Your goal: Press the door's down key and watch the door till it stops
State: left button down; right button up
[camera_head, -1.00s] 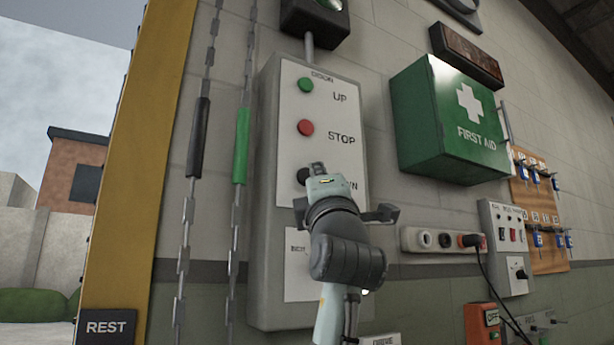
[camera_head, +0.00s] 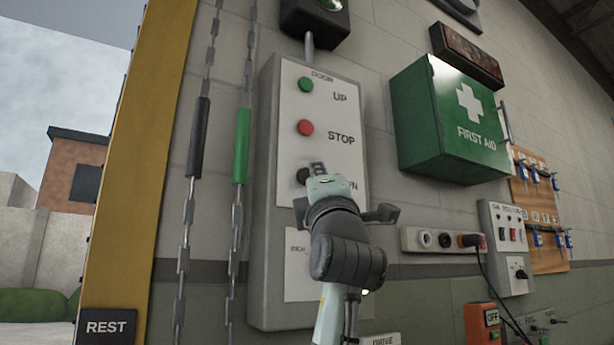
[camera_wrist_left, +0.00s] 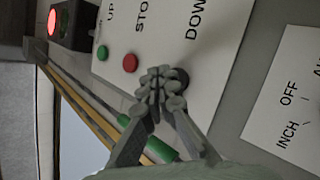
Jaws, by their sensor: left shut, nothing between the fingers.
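The door control box (camera_head: 268,215) on the wall has a green UP key (camera_head: 306,85), a red STOP key (camera_head: 305,128) and a black DOWN key (camera_head: 302,176). The DOWN key is partly hidden by my left gripper (camera_head: 317,168). In the left wrist view my left gripper (camera_wrist_left: 160,88) is shut and empty, with its fingertips in front of the black DOWN key (camera_wrist_left: 182,77). I cannot tell whether they touch or press it. The door panel is not seen; the opening at the left shows the outdoors. My right gripper is not in view.
Two hanging chains with a black sleeve (camera_head: 198,138) and a green sleeve (camera_head: 241,146) hang left of the box, by a yellow post (camera_head: 140,150). A green first aid box (camera_head: 450,120) and a socket strip (camera_head: 420,240) are to the right. A red lamp (camera_wrist_left: 54,22) glows.

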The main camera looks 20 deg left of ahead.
pick_arm(q)
jog(key=shift+w+a, duration=0.1)
jog(key=shift+a, duration=0.05)
jog(key=shift+w+a, duration=0.15)
jog(key=shift+a, duration=0.05)
